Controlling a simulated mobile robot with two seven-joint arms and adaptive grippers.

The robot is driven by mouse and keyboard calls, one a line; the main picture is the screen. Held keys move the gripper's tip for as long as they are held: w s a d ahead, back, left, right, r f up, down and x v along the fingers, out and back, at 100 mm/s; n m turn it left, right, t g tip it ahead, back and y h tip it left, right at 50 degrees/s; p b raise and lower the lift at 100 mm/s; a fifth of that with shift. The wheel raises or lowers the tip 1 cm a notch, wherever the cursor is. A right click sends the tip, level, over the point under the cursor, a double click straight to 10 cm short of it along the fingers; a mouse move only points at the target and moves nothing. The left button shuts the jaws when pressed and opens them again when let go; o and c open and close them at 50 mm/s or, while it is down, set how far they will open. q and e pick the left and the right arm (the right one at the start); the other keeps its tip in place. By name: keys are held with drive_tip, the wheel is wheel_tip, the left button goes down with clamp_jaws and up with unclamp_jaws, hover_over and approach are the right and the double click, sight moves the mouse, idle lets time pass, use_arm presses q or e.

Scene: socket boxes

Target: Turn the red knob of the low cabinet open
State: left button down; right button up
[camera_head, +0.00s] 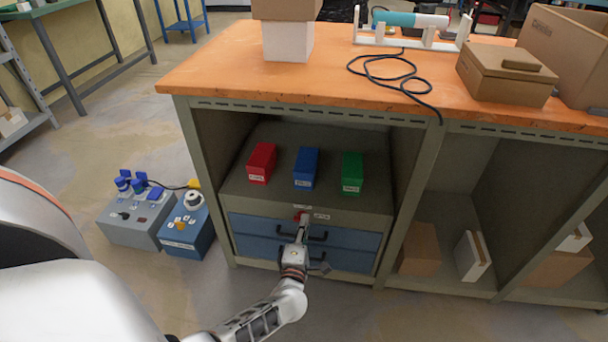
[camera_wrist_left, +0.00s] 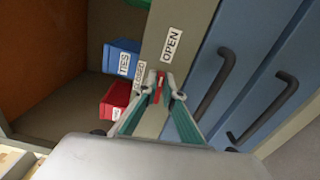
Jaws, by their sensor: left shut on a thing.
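The low cabinet (camera_head: 375,198) stands inside the workbench, with blue drawers (camera_head: 350,240) below its top panel. The small red knob (camera_head: 299,216) is on that panel, mostly hidden by my left gripper (camera_head: 303,220) in the head view. In the left wrist view the red knob (camera_wrist_left: 160,80) shows between the fingertips of my left gripper (camera_wrist_left: 161,92), which is shut on it. An OPEN label (camera_wrist_left: 171,45) and a CLOSED label (camera_wrist_left: 139,78) are beside the knob. The knob's exact angle is hard to tell. My right gripper is not in view.
Red (camera_head: 262,163), blue (camera_head: 306,168) and green (camera_head: 352,173) boxes stand on the cabinet. Black drawer handles (camera_wrist_left: 215,85) stick out beside my left gripper. Socket boxes (camera_head: 140,222) sit on the floor at left.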

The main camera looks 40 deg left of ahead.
use_arm(q)
drive_tip(key=shift+f+m, duration=0.1)
drive_tip(key=shift+m, duration=0.4)
drive_tip(key=shift+s, duration=0.1)
drive_tip(key=c, duration=2.2)
unclamp_jaws()
